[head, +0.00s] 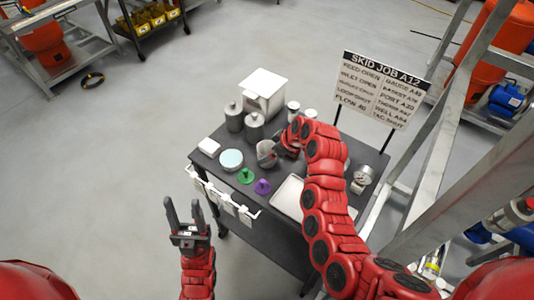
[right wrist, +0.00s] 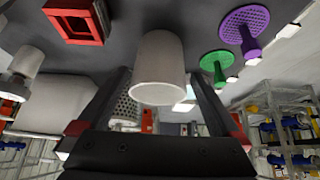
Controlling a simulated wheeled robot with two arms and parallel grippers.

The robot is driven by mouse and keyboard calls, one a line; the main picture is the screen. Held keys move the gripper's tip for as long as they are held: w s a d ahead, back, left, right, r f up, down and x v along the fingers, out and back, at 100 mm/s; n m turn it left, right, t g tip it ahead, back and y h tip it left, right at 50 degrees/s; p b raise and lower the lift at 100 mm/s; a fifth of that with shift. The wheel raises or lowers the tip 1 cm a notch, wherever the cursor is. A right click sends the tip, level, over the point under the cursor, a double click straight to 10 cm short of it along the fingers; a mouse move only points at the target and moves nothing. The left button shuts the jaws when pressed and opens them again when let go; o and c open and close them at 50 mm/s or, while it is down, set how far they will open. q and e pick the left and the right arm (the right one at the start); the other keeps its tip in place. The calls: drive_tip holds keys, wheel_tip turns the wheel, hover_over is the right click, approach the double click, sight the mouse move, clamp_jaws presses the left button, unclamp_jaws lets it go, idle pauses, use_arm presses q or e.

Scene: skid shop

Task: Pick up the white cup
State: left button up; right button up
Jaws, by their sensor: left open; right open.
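The white cup (head: 266,152) stands on the dark cart top in the head view, partly hidden by my right gripper (head: 277,153). In the right wrist view, which looks upside down, the cup (right wrist: 159,65) is in the middle, between the two fingers of my right gripper (right wrist: 160,78). These fingers are apart, one on each side of the cup, with a small gap visible at each side. I cannot tell how far they reach along the cup. My left gripper (head: 183,212) is open and empty, in front of the cart's left side.
Grey canisters (head: 254,127) and a white box (head: 265,86) stand behind. A tray (head: 289,196) and sign (head: 384,92) are rightward.

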drive_tip(key=shift+p+x, duration=0.5)
drive_tip(key=shift+x, duration=1)
drive_tip(key=shift+c, duration=0.2)
drive_tip(key=c, duration=1.1)
